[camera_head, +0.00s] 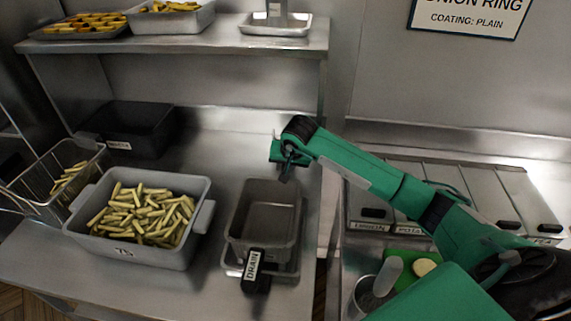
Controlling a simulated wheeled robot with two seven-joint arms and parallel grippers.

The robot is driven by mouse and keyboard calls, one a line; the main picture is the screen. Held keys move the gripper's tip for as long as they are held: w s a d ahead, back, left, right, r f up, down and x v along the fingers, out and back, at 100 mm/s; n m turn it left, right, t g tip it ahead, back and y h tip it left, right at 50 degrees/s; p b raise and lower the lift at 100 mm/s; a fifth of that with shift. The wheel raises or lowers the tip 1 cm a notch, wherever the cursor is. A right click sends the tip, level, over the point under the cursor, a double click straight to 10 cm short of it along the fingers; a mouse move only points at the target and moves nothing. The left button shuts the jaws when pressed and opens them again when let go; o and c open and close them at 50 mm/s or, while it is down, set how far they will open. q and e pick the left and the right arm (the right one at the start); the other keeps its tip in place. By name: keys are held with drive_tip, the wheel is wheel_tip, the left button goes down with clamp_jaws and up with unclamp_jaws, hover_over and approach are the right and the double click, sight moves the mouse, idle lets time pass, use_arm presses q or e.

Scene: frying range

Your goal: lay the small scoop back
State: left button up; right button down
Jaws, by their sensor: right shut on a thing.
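My right gripper (286,156) is shut above the back of the grey drain container, at the end of the green arm that comes in from the right. The thing in its jaws, which I take to be the small scoop, is mostly hidden by the gripper; its shape cannot be made out. My left gripper is not in view.
The drain container (236,222) stands empty on the steel table. Left of it are a grey tub of fries (198,250), a wire basket (38,178) and a black bin (140,122). A shelf (225,42) with trays is above. Lidded bins (485,187) are at right.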

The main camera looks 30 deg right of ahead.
drive_tip(key=shift+f, duration=1)
drive_tip(key=shift+f+b, duration=0.35)
drive_tip(key=shift+b, duration=0.35)
drive_tip(key=c, duration=1.1)
unclamp_jaws()
drive_tip(key=shift+c, duration=0.2)
